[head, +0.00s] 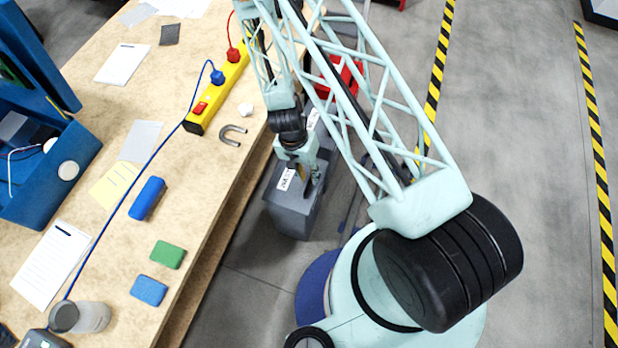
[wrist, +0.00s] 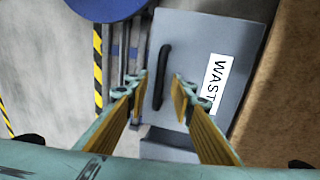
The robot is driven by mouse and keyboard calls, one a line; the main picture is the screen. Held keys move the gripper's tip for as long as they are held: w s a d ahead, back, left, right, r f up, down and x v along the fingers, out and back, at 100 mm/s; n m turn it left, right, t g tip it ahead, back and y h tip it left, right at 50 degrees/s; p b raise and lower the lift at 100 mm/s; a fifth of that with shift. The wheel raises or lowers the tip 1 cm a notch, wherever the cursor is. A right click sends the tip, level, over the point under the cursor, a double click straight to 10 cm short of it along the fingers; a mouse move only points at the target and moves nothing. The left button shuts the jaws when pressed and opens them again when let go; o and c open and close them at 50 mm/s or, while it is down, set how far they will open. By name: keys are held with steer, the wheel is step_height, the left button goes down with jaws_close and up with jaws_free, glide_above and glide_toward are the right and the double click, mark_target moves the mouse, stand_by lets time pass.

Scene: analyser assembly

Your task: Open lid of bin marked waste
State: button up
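The grey bin marked waste (head: 287,207) stands on the floor beside the table's right edge in the head view. Its lid (wrist: 202,50) looks shut in the wrist view, with a white label reading "WAST" and the last part hidden by a finger. A dark bar handle (wrist: 162,75) runs along the lid, left of the label. My gripper (wrist: 158,90) is open, with its two yellow-padded fingers on either side of the handle's lower end. I cannot tell how far above the lid they are. In the head view my gripper (head: 303,178) is over the bin and partly hides its lid.
The wooden table (head: 215,185) runs close beside the bin. On it are a magnet (head: 232,135), a yellow power strip (head: 217,98) and several coloured blocks. A red container (head: 335,75) stands behind the bin. Open floor (head: 520,150) lies to the right.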

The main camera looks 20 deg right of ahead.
steer(key=shift+s+d+f, duration=0.1)
steer(key=shift+f, duration=0.55)
steer(key=shift+c, duration=0.5)
jaws_close()
